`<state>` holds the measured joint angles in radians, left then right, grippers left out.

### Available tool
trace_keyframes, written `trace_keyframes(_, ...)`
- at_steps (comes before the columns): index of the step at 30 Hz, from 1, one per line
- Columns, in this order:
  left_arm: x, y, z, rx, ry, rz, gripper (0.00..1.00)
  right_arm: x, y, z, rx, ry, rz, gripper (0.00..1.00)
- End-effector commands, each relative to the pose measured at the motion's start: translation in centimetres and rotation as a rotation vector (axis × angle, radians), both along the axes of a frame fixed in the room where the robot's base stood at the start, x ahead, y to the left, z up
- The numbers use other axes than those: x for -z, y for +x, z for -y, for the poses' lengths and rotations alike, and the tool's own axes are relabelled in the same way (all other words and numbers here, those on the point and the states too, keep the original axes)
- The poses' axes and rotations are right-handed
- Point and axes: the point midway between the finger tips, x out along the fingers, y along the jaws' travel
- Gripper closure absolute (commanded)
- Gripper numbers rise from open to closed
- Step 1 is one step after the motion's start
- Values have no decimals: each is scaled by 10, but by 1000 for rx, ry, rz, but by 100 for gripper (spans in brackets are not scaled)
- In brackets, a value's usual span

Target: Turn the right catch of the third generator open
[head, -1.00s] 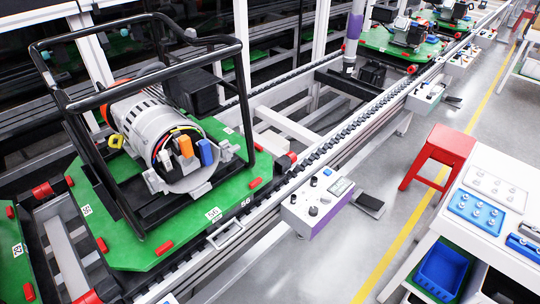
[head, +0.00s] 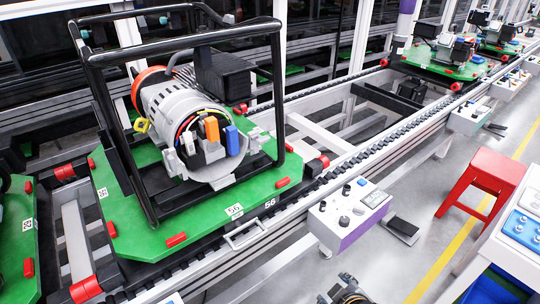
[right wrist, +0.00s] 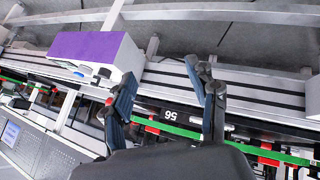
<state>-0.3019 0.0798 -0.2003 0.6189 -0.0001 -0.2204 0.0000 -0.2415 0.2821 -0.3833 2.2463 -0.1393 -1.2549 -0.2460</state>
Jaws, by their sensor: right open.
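The nearest generator (head: 180,108), grey and round in a black tube frame, sits on a green pallet (head: 130,235) labelled 56. Its open end faces me, with orange and blue connectors. A grey catch (head: 257,140) is on the right of this end and another grey catch (head: 172,163) on the left; their exact positions are unclear. My right gripper (head: 348,290) is at the bottom edge of the head view, well apart from the generator. In the right wrist view its fingers (right wrist: 162,70) are open and empty. My left gripper is not in view.
A control box (head: 350,215) with knobs and a purple side stands at the conveyor's front edge, beside a grey handle (head: 245,235). A red stool (head: 490,175) and a white table (head: 510,250) stand right. More generators (head: 452,50) sit farther along the line.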

Motion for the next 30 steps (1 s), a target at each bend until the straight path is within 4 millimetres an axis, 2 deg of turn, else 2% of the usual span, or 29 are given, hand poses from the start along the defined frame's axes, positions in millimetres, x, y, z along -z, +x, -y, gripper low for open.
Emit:
trace_keyframes(1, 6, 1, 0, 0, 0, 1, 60, -22, 20, -9, -90, -68, 97, 42)
trace_keyframes(6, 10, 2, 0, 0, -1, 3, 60, -95, 71, -42, -383, -346, 401, 42)
trace_keyframes(12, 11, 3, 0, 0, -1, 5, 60, -168, 114, -80, -728, -832, 770, 42)
trace_keyframes(15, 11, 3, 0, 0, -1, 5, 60, -194, 129, -91, -880, -1123, 925, 42)
trace_keyframes(19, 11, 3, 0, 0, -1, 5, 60, -214, 145, -93, -1052, -1516, 1072, 42)
trace_keyframes(24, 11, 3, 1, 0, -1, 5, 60, -224, 160, -79, -1210, -1926, 1156, 42)
trace_keyframes(27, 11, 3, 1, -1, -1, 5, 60, -225, 165, -70, -1263, -2068, 1167, 42)
trace_keyframes(30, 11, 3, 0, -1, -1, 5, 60, -225, 168, -66, -1290, -2136, 1171, 42)
